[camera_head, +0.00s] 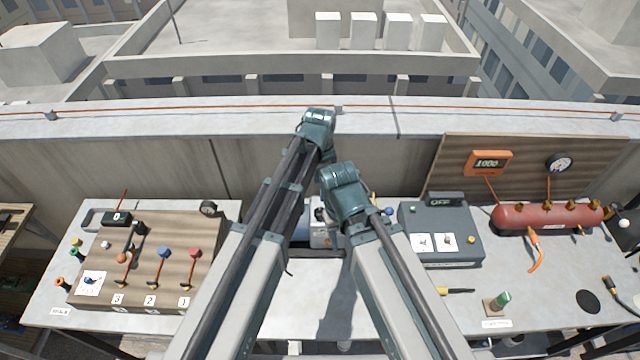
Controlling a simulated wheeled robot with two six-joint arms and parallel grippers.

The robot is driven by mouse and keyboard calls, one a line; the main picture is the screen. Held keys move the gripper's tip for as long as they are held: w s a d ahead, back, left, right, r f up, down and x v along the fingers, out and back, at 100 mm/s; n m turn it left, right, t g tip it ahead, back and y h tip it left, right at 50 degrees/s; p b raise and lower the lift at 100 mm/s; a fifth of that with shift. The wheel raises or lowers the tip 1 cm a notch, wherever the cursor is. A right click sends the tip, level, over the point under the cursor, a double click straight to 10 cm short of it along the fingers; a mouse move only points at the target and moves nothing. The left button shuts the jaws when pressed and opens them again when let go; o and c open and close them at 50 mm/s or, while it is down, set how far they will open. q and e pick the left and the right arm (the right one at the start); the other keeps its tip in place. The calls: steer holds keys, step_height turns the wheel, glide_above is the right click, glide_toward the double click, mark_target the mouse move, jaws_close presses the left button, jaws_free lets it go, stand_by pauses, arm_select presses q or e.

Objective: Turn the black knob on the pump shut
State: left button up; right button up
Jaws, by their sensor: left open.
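Between my two raised arms, a grey-blue device (321,236), which may be the pump, shows in part at the middle of the table. My arms hide most of it, and I cannot make out its black knob clearly. My left gripper (316,252) shows as dark parts low in front of this device, open, with its fingers partly hidden by my arm. I cannot tell whether it touches anything. My right arm bends at the centre right, and its gripper is hidden behind it.
A grey switch box (440,236) and a red tank (545,217) stand at the right. A green-topped part (503,299) is near the front edge. A concrete parapet (150,122) runs behind.

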arm_select(q)
step_height(320, 180, up, 2)
steer(key=shift+r+p, duration=0.25)
steer(key=shift+p, duration=0.45)
arm_select(e)
step_height(320, 180, up, 2)
steer(key=shift+r, duration=0.25)
arm_select(q)
steer(key=s+a+n, duration=1.2)
steer(key=a+n, duration=0.3)
steer(key=a, duration=0.2)
steer(key=s+d+f+m+b, duration=0.1)
steer(key=s+d+f+b, duration=0.2)
steer(key=d+f+b, duration=0.2)
steer(key=s+d+f+m+y+b, duration=0.1)
steer(key=s+d+f+m+b, duration=0.1)
steer(key=d+f+b, duration=0.4)
step_height(320, 180, down, 5)
steer(key=s+b, duration=0.1)
steer(key=b, duration=0.4)
steer(key=shift+m, duration=0.3)
arm_select(e)
step_height(320, 180, down, 16)
